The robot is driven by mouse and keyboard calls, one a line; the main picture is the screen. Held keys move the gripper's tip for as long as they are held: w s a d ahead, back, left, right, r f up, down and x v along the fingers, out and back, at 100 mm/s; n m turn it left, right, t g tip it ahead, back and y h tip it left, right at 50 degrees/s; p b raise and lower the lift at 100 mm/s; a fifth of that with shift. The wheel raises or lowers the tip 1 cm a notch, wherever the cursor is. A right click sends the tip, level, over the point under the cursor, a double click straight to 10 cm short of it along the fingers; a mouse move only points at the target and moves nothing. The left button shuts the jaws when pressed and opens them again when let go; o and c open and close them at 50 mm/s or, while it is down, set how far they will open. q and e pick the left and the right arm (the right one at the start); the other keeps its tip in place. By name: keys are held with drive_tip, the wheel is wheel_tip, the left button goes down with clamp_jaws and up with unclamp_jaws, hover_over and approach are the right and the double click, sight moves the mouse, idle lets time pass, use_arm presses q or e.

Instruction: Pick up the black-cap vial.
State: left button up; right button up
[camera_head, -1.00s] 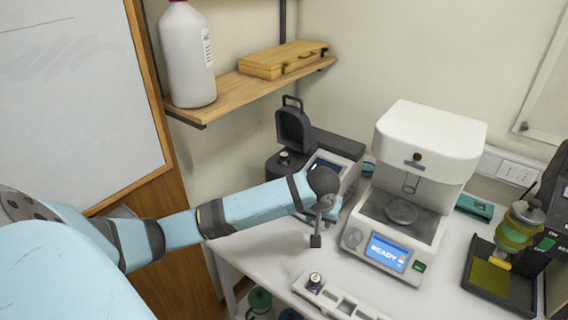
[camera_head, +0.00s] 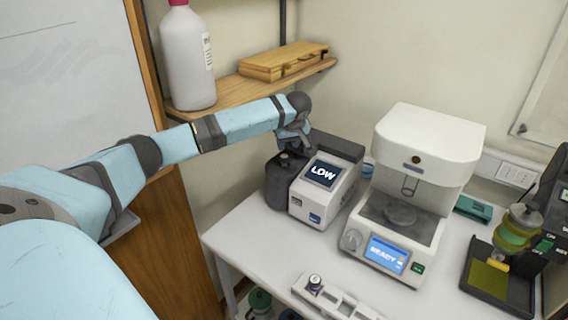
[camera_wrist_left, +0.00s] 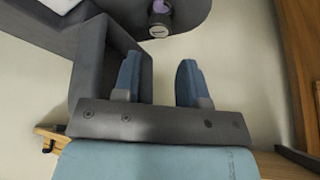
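A dark-capped vial (camera_wrist_left: 160,20) with a purple band sits in the dark round part of the tester, at the top of the left wrist view. In the head view its dark top (camera_head: 284,157) shows small on the tester (camera_head: 322,190), whose screen reads LOW. My left gripper (camera_wrist_left: 158,72) is open and empty, its two blue fingers apart and pointing toward the vial without touching it. In the head view my left gripper (camera_head: 296,138) hangs just above the back of the tester. Another dark-capped vial (camera_head: 315,281) stands in the white rack (camera_head: 338,299). My right gripper is out of view.
A white balance (camera_head: 415,180) reading READY stands right of the tester. A dark instrument (camera_head: 500,270) is at the far right. A wooden shelf (camera_head: 245,90) with a large bottle (camera_head: 187,60) and a wooden case (camera_head: 284,62) is behind my arm.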

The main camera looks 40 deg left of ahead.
sight(284, 156)
use_arm(q)
drive_tip(key=x, duration=0.2)
drive_tip(key=shift+w+a+f, duration=0.1)
drive_tip(key=shift+a+f, duration=0.05)
drive_tip(key=shift+f, duration=0.25)
drive_tip(key=p+x, duration=0.2)
drive_tip(key=x, duration=0.2)
drive_tip(key=shift+a, duration=0.1)
drive_tip(key=shift+w+a+f, duration=0.15)
drive_tip(key=shift+a+f, duration=0.05)
drive_tip(key=shift+f, duration=0.35)
drive_tip(key=c, duration=0.6)
